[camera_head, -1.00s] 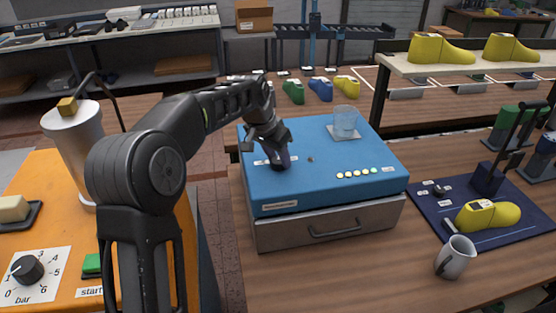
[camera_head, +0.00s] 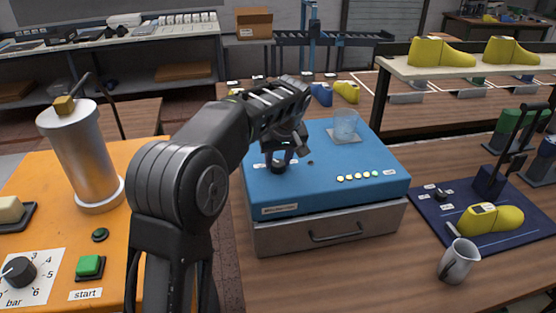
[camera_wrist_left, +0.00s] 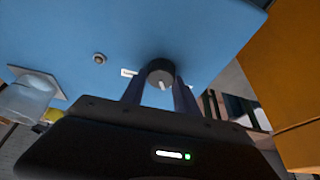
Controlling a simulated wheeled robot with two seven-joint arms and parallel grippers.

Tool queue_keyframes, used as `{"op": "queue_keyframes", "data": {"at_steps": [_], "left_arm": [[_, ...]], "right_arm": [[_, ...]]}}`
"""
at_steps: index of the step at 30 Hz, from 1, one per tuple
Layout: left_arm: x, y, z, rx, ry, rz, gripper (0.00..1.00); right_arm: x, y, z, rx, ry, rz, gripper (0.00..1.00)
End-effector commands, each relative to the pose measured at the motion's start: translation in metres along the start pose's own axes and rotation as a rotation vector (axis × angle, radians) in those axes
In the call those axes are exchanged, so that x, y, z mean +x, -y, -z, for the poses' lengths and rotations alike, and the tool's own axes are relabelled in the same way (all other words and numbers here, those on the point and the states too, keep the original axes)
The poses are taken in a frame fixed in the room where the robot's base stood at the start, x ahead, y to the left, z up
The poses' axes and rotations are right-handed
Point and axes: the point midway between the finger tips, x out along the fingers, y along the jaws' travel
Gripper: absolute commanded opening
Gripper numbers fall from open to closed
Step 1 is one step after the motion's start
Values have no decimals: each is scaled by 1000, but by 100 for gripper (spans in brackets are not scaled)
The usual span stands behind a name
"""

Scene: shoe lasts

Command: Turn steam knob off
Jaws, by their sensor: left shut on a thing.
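The steam knob (camera_head: 277,167) is a small dark round knob on top of the blue box (camera_head: 330,187), toward its left side. My left gripper (camera_head: 281,158) is over the knob and shut on it. In the left wrist view the knob (camera_wrist_left: 160,72) sits between the two fingers of my left gripper (camera_wrist_left: 158,92), and its white pointer line points toward the gripper. A small white label shows beside the knob, too blurred to read. My right gripper is not in view.
A clear glass (camera_head: 345,124) stands at the back of the box; several small lights line its front right. A metal mug (camera_head: 458,262) and a navy mat (camera_head: 433,212) with a yellow last (camera_head: 489,219) are at right. An orange console (camera_head: 30,170) with dial and start button is at left.

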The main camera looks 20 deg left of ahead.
Motion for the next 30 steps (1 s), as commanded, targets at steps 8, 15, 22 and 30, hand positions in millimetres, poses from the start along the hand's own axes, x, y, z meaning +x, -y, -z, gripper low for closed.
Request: {"op": "queue_keyframes", "data": {"at_steps": [8, 15, 22, 30], "left_arm": [[-1, -1, 1, -175, -1, 72, 0], [0, -1, 1, -244, -1, 100, 0], [0, -1, 0, -258, 0, 105, 0], [0, 0, 0, -258, 1, 104, 40]], "right_arm": [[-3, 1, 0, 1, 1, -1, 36], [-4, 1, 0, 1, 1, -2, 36], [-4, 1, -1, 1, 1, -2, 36], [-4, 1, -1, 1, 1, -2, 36]]}}
